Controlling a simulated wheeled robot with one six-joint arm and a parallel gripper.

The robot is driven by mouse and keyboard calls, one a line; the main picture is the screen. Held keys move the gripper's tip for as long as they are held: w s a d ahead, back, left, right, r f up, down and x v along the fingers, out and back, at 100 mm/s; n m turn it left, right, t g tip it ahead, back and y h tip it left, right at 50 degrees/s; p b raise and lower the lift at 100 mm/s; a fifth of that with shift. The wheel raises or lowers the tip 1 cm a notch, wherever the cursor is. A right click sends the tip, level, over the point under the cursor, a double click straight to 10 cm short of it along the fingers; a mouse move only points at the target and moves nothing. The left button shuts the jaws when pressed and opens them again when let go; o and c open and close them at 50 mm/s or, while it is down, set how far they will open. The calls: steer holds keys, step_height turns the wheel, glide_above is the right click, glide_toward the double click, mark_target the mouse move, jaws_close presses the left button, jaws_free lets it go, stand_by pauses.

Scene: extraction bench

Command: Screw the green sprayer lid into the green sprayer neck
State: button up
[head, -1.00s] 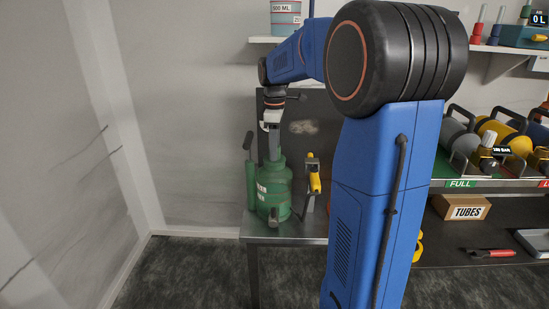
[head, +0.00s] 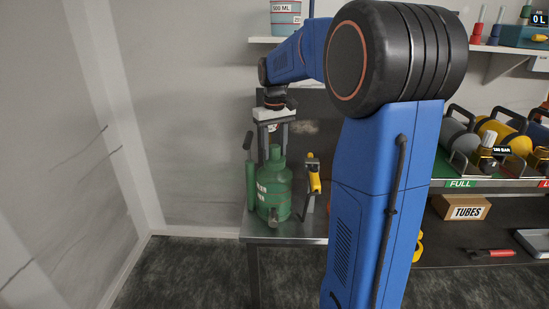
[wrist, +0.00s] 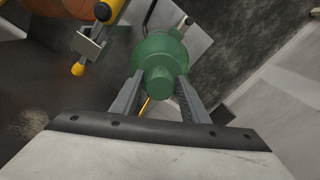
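The green sprayer (head: 272,190) stands upright on the left end of the metal bench. It also shows from above in the wrist view (wrist: 160,48). The green lid (head: 275,153) sits upright at the top of the sprayer, in line with its neck. It shows between my fingers in the wrist view (wrist: 160,81). The neck itself is hidden under the lid. My gripper (head: 274,150) points straight down over the sprayer, with one finger on each side of the lid. The fingers are very close to the lid's sides; I cannot tell whether they touch it.
A yellow-handled tool (head: 314,178) stands just right of the sprayer; its yellow part (wrist: 103,11) shows at upper left in the wrist view. A shelf bucket (head: 286,18) is above. Cylinders (head: 500,135) lie on the right rack. The wall side at left is clear.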

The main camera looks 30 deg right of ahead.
steer(key=shift+o, duration=0.7)
steer(key=n, duration=0.5)
steer(key=shift+n, duration=0.3)
steer(key=n, duration=0.6)
steer(key=shift+n, duration=0.3)
steer(key=c, duration=1.2)
steer(key=m, duration=0.3)
steer(key=o, duration=1.2)
steer(key=shift+m, duration=0.4)
steer(key=shift+o, duration=0.2)
